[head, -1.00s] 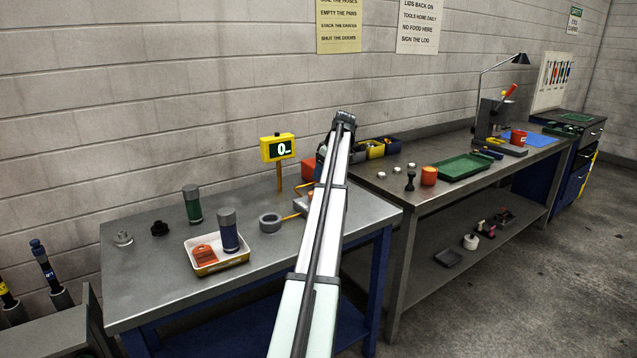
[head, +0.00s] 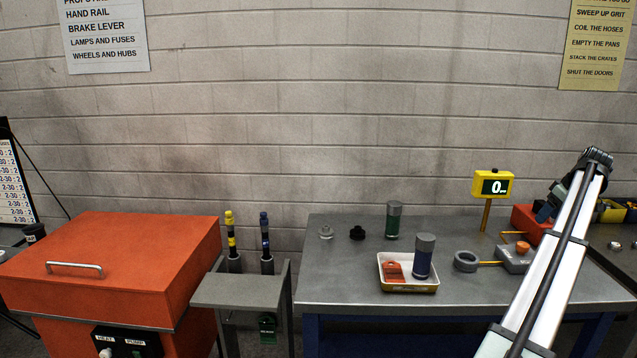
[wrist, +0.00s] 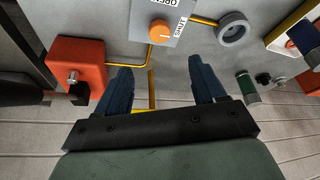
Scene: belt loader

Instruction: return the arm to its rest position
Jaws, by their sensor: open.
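My arm rises from the bottom right of the head view. My gripper (head: 545,211) is at its far end, small and partly hidden, over the right end of the steel bench (head: 345,287). In the wrist view my gripper (wrist: 162,75) shows two dark blue fingers set wide apart with nothing between them. A grey box with an orange knob (wrist: 160,32) lies beyond the fingertips. A red box (wrist: 78,62) is left of the fingers, apart from them.
A white tray (head: 412,288) on the bench holds an orange item and a blue jar (head: 423,258). A green jar (head: 394,220), a grey ring (head: 466,261) and a yellow display (head: 493,184) reading 0 stand nearby. A large orange cabinet (head: 110,262) is at left.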

